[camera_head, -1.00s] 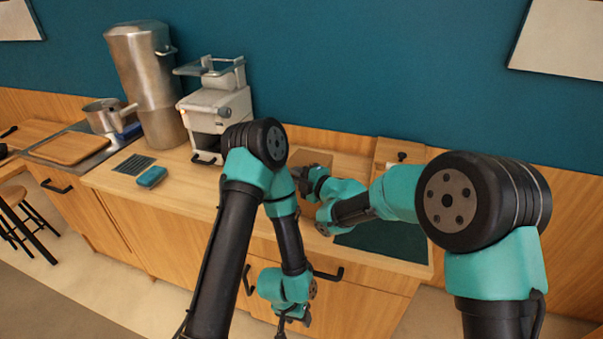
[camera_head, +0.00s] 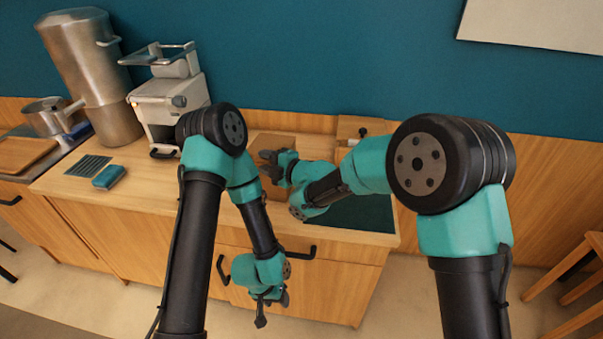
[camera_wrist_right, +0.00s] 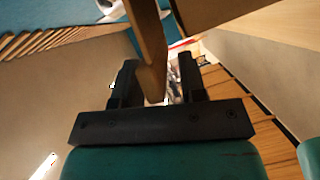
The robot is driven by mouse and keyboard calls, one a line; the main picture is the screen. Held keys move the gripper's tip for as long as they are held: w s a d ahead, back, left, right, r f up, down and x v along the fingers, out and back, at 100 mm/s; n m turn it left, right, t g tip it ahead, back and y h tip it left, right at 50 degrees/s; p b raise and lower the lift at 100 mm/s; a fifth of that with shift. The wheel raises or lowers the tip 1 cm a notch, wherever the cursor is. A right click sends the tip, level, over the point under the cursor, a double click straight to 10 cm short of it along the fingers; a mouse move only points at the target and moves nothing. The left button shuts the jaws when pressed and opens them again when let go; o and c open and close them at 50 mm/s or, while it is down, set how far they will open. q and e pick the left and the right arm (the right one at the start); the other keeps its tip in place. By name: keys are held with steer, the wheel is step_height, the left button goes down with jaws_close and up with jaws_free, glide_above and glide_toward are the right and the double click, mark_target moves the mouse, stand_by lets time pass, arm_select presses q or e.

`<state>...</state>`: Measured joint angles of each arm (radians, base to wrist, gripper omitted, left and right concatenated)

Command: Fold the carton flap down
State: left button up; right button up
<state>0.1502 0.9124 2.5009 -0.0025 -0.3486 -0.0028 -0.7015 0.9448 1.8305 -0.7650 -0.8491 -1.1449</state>
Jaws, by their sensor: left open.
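The brown cardboard carton (camera_head: 274,143) stands on the counter, partly hidden behind my right gripper (camera_head: 270,167). In the right wrist view a brown carton flap (camera_wrist_right: 150,45) reaches down between the two black fingers of my right gripper (camera_wrist_right: 158,85). The fingers are apart, with a gap showing on either side of the flap. Whether either finger touches it I cannot tell. My left gripper (camera_head: 269,303) is open and empty, hanging low in front of the cabinet drawers, well away from the carton.
A grey-white machine (camera_head: 168,100) and a tall steel container (camera_head: 90,75) stand left of the carton. A blue sponge (camera_head: 109,177) lies on the counter (camera_head: 150,190). A dark green mat (camera_head: 360,214) lies right of the carton. A wooden stool (camera_head: 570,280) stands at the right.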

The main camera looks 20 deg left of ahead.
steer(key=v, duration=1.5)
arm_select(q)
steer(key=shift+c, duration=0.5)
arm_select(e)
steer(key=shift+d, duration=0.15)
